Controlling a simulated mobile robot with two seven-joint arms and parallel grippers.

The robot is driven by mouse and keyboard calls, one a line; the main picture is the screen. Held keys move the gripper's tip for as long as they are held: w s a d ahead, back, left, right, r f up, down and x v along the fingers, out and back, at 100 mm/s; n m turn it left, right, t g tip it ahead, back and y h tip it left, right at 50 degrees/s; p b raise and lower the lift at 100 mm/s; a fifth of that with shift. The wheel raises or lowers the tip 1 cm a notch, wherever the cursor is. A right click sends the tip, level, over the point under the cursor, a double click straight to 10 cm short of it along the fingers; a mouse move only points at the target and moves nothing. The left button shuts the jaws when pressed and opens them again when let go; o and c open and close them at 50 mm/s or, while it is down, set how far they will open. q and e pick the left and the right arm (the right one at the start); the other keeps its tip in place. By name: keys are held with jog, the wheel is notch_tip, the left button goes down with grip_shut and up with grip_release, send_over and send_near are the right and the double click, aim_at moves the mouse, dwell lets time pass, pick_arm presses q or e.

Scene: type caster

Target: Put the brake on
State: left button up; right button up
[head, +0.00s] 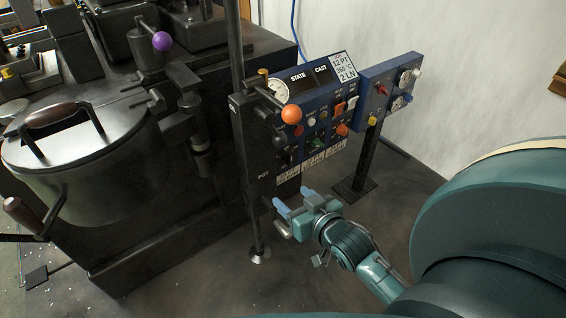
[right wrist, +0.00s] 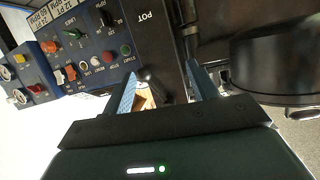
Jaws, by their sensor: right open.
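No part I can read is labelled as the brake. The dark panel marked POT (head: 262,160) carries a lever with an orange ball knob (head: 292,114) and darker fittings below it. My right gripper (head: 291,198) is open and empty, in front of the panel's lower part, fingers pointing at it. In the right wrist view, a dark round knob (right wrist: 148,74) shows between the two blue fingertips, near the left one; I cannot tell whether they touch it. My left gripper is not in view.
A blue control panel (head: 325,72) with buttons and switches stands right of the POT panel, with a second blue box (head: 390,75) beside it. A metal pot (head: 75,150) with a wooden-handled lid is at left. A purple-knobbed lever (head: 162,41) stands behind. Floor is clear below my gripper.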

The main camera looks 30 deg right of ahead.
aim_at(283, 144)
jog(key=w+d+r+m+t+h+b, duration=0.1)
jog(key=w+d+r+m+t+b, duration=0.1)
jog(key=w+d+t+b, duration=0.3)
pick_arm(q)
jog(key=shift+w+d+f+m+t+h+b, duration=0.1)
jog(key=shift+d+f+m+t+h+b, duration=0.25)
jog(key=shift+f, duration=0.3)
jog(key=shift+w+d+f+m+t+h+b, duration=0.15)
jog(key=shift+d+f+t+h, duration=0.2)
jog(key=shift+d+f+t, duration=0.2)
pick_arm(e)
jog(key=shift+g, duration=0.7)
jog(key=w, duration=0.3)
jog(key=w+d, duration=0.1)
jog(key=w, duration=0.3)
jog(key=w+d, duration=0.1)
jog(key=w, duration=0.3)
jog(key=shift+w+f, duration=0.1)
jog(key=shift+w, duration=0.15)
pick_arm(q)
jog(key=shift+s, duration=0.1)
pick_arm(e)
jog(key=shift+c, duration=0.2)
grip_shut()
